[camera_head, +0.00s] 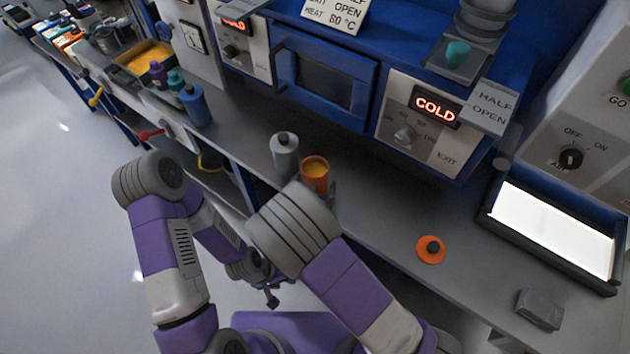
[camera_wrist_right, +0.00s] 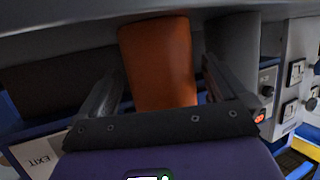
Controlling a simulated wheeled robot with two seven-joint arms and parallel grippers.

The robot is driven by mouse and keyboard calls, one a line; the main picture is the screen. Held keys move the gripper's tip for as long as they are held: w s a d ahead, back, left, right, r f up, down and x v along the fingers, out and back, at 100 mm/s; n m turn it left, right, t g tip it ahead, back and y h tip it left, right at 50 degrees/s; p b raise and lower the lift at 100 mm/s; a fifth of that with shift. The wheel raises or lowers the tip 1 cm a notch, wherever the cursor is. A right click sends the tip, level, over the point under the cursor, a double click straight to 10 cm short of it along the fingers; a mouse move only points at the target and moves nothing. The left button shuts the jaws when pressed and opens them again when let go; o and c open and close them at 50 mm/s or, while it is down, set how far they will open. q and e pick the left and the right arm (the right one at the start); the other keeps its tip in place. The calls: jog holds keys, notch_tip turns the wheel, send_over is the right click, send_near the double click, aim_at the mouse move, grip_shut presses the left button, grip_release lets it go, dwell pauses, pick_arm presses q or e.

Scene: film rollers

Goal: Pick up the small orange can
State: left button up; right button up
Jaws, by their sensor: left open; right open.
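The small orange can (camera_head: 314,172) stands open-topped on the grey counter beside a grey can, with orange-yellow contents showing. In the right wrist view the can (camera_wrist_right: 158,62) lies between the two dark fingers of my right gripper (camera_wrist_right: 163,75). These fingers are open on either side of it, with gaps visible. In the head view my right wrist hides most of that gripper; a finger shows just right of the can. My left gripper (camera_head: 279,287) hangs low in front of the counter, open and empty, away from the can.
The grey can (camera_head: 284,153) stands close left of the orange can. An orange lid (camera_head: 431,249) with a dark knob lies to the right. A lit white panel (camera_head: 555,232) and a grey block (camera_head: 539,309) are farther right. The blue oven unit (camera_head: 322,75) stands behind.

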aim_at(315, 161)
jog(key=shift+x, duration=0.95)
jog(key=shift+c, duration=0.3)
jog(key=c, duration=1.3)
notch_tip(315, 161, up, 10)
jog(key=p, duration=0.2)
jog(key=shift+p, duration=0.4)
